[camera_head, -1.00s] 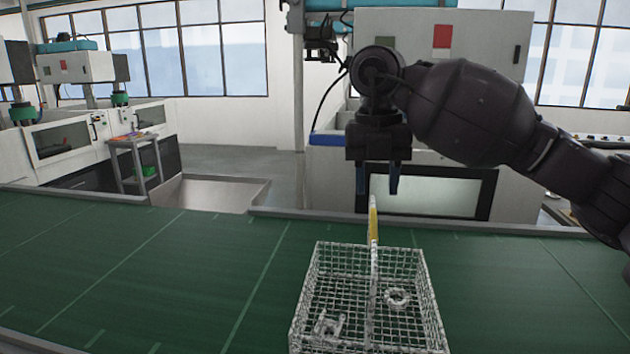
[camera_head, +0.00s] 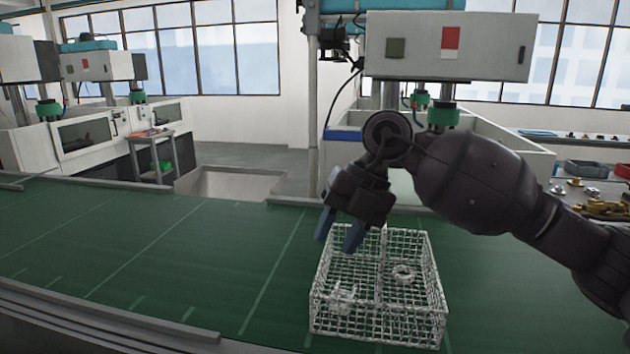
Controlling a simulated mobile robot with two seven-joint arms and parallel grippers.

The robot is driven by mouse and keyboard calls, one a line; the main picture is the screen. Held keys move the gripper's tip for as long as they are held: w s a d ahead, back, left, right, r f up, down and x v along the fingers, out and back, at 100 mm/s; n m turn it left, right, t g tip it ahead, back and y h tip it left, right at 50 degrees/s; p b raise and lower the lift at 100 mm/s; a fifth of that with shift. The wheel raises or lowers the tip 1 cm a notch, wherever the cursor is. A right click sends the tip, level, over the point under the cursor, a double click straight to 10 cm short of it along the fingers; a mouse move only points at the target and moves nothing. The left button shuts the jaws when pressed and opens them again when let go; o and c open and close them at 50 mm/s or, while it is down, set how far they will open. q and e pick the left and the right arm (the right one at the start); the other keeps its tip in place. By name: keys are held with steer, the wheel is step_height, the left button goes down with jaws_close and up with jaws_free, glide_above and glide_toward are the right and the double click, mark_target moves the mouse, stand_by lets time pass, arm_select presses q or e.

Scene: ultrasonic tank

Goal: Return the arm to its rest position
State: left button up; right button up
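My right gripper (camera_head: 340,232) comes in from the right on my dark arm. Its two blue fingers are apart with nothing between them, tilted down and to the left. It hangs by the upper left edge of a white wire basket (camera_head: 428,275) and overlaps that edge in the picture; I cannot tell whether they touch. The basket stands on the green conveyor belt (camera_head: 180,255). Inside lie a ring-shaped part (camera_head: 403,272) on the right and another small part (camera_head: 343,296) on the left. The basket's handle is mostly hidden by the gripper and arm. My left gripper is not in view.
A machine with a white tank (camera_head: 480,150) and an overhead box (camera_head: 440,45) stands behind the belt. A metal chute (camera_head: 230,183) adjoins the far belt edge. A table at right holds metal parts (camera_head: 605,206). The belt left of the basket is clear.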

steer(key=s+a+m+g+y, duration=0.1)
steer(key=s+a+y, duration=0.55)
steer(key=y, duration=0.65)
steer(key=w+d+f+m+t+h, duration=0.2)
steer(key=d+f+m+t+h, duration=0.35)
steer(key=m+t, duration=0.75)
steer(key=w+d+f+m+t+h, duration=0.25)
steer(key=d+m+t+h, duration=0.35)
steer(key=d+m+t, duration=0.65)
steer(key=s+d+f+m+g+h, duration=0.4)
steer(key=f, duration=0.3)
steer(key=s+d+f+m+g+h, duration=0.3)
steer(key=d+f+m+g+h, duration=0.1)
steer(key=f, duration=0.3)
steer(key=s+d+f+m+g, duration=0.1)
steer(key=s+d+f+g, duration=0.1)
steer(key=s+f+g, duration=0.35)
steer(key=s+d+f+g, duration=0.1)
steer(key=s+f+g, duration=0.1)
steer(key=s, duration=0.7)
steer(key=s+d+f+m+g, duration=0.1)
steer(key=s+d+f+g, duration=0.2)
steer(key=s, duration=0.4)
steer(key=w+a+f+n+t+y, duration=0.1)
steer(key=w+f+t, duration=0.6)
steer(key=f, duration=0.4)
steer(key=shift+a, duration=0.2)
